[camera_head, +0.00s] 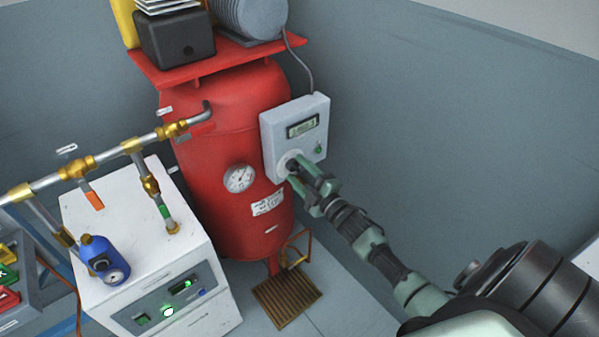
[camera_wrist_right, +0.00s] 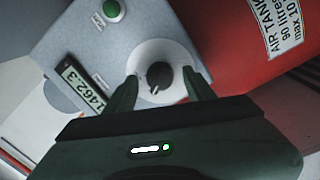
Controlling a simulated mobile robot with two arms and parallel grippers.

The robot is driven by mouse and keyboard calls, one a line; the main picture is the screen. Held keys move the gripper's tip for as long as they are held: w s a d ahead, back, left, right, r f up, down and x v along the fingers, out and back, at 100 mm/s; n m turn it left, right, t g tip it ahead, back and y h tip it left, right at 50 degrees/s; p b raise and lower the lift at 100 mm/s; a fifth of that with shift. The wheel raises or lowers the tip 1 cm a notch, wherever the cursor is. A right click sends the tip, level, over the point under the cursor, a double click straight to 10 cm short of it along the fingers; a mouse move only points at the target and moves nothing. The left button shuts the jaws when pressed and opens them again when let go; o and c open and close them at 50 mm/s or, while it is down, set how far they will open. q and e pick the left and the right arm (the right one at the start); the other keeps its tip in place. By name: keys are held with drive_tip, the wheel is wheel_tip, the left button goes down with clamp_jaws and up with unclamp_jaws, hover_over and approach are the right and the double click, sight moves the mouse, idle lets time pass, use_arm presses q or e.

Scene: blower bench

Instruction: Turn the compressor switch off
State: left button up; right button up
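The compressor switch is a black rotary knob (camera_wrist_right: 159,78) on a round pale plate (camera_wrist_right: 146,58). The plate sits on the front of a light grey control box (camera_head: 275,132), fixed to the side of the red compressor tank (camera_head: 215,150). My right gripper (camera_head: 297,175) is at the lower part of the box, in front of the knob. In the right wrist view its two dark fingers stand open on either side of the knob, with gaps that look clear. The knob's pointer mark slants to the lower left. My left gripper is not in view.
The box also carries a display (camera_head: 303,126) and a green button (camera_head: 319,149). A pressure gauge (camera_head: 239,178) is on the tank. A white cabinet (camera_head: 150,240), brass-fitted pipes (camera_head: 110,155) and a blue regulator (camera_head: 103,257) stand left. A brown grate (camera_head: 287,297) lies below.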

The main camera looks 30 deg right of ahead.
drive_tip(key=s, duration=0.7)
drive_tip(key=shift+s+d+f, duration=0.2)
drive_tip(key=shift+s, duration=0.2)
drive_tip(key=s+a+f+m+g+h, duration=0.1)
drive_tip(key=s+f+m+g, duration=0.2)
drive_tip(key=f, duration=0.7)
drive_tip(key=s+a+f+m+g+p, duration=0.1)
drive_tip(key=s+a+f+m+g, duration=0.15)
drive_tip(key=s+f, duration=0.55)
drive_tip(key=s+a+f+m+g+h, duration=0.1)
drive_tip(key=s+f+g, duration=0.15)
drive_tip(key=f, duration=0.95)
drive_tip(key=s+a+f+m+g, duration=0.1)
drive_tip(key=s+a+f+g, duration=0.2)
drive_tip(key=s, duration=0.7)
drive_tip(key=s+a+f+m+g, duration=0.2)
drive_tip(key=s+a+f+g, duration=0.1)
drive_tip(key=s+f, duration=0.4)
drive_tip(key=s+a+f+m+g+y+p, duration=0.1)
drive_tip(key=s+a+f+g, duration=0.2)
drive_tip(key=s, duration=1.1)
wheel_tip(320, 180, down, 3)
drive_tip(key=shift+a+f+m+g, duration=0.1)
drive_tip(key=shift+a+m+g, duration=0.25)
drive_tip(key=shift+a+g, duration=0.1)
